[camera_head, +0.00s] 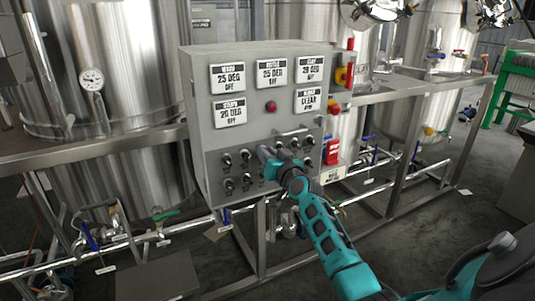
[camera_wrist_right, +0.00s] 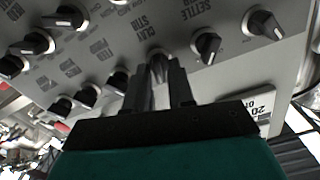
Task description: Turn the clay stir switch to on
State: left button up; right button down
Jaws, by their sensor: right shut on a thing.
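The grey control box (camera_head: 235,140) stands in the middle of the head view, with rows of black-handled switches low on its front. My right gripper (camera_head: 264,153) reaches it from the lower right and is at the switch rows. In the wrist view, the right gripper's fingers (camera_wrist_right: 160,78) are closed around a switch (camera_wrist_right: 158,55), by a label that seems to read clay stir. That switch is mostly hidden between the fingers, so its setting cannot be told. In the head view my gripper covers it. My left gripper is not in view.
Neighbouring switches stand close on both sides, such as one at the right (camera_wrist_right: 206,46) and one at the left (camera_wrist_right: 118,81) in the wrist view. A red button (camera_head: 271,107) sits above the rows. Steel tanks (camera_head: 100,60) and pipework surround the box.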

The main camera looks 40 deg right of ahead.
jog(key=shift+m, duration=1.5)
jog(key=c, duration=1.2)
grip_release()
jog(key=p+v, duration=0.1)
jog(key=v, duration=1.2)
jog(key=shift+d, duration=0.1)
